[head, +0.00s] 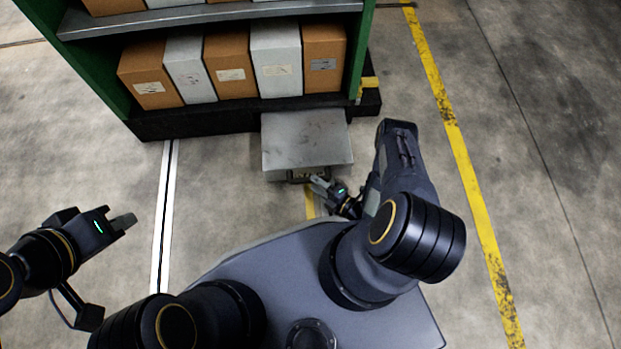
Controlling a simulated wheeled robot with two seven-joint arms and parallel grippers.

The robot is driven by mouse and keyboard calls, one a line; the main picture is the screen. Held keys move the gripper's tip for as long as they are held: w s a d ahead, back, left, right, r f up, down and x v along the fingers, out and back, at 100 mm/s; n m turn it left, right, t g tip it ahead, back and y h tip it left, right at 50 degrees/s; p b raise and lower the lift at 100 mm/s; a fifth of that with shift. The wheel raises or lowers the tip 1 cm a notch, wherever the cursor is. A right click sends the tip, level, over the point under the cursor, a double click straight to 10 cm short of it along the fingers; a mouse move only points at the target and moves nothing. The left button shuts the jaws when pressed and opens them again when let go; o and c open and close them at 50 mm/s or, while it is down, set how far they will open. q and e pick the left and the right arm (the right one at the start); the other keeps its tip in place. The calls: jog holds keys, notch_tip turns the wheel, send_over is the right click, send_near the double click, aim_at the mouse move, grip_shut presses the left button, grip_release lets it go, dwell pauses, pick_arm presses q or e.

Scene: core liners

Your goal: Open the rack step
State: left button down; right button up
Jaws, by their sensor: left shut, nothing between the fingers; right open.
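The rack step (306,143) is a grey metal box with a flat, scuffed top. It stands out on the floor in front of the rack's black base, its back edge close against that base. A dark handle (296,175) is on its front face. My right gripper (318,182) is open at the step's front, by the right part of the handle; I cannot tell whether it touches. My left gripper (124,222) is shut and empty, above the floor at the left, well away from the step.
The green rack (110,80) holds several orange and white boxes (228,65) on its lower shelf, under a grey shelf edge (210,14). A yellow floor line (455,140) runs at the right and a white line (166,210) at the left. Floor on both sides is clear.

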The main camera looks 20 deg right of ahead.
jog(key=v, duration=0.3)
jog(key=shift+s+d+p, duration=0.15)
jog(key=shift+s+p, duration=0.2)
jog(key=shift+p, duration=0.05)
